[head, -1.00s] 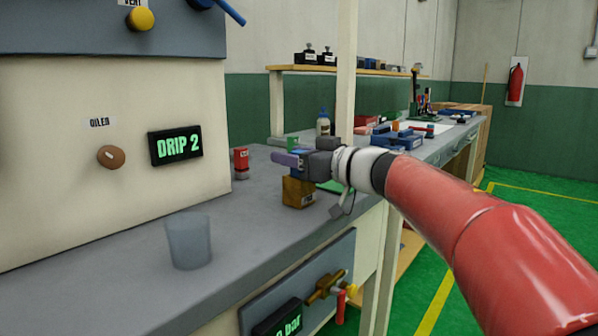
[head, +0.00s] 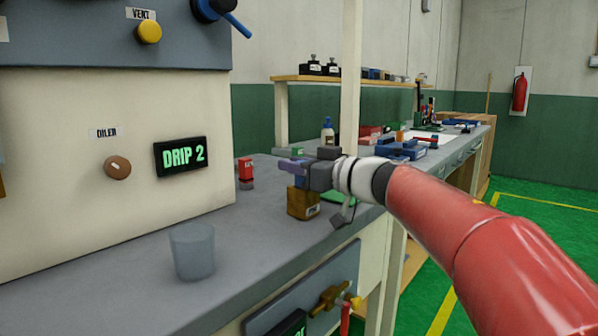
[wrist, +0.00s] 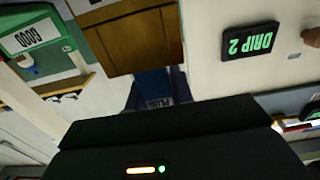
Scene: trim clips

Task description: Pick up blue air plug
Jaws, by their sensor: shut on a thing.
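My gripper (head: 294,168) is at the end of my red arm, over the bench. It is shut on the blue air plug (wrist: 155,88), whose label reads PLUG in the wrist view. In the head view a small blue part of the plug (head: 301,181) shows below the jaws, just above a brown block (head: 303,203). The block also fills the upper middle of the wrist view (wrist: 130,40). The jaws hide most of the plug. I cannot tell whether the plug still touches the block.
A clear cup (head: 192,252) stands at the front of the grey bench. A red item (head: 246,170) stands left of the block. A green GOOD container (wrist: 35,38) shows in the wrist view. The DRIP 2 panel (head: 181,156) rises at the left. Bench between cup and block is clear.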

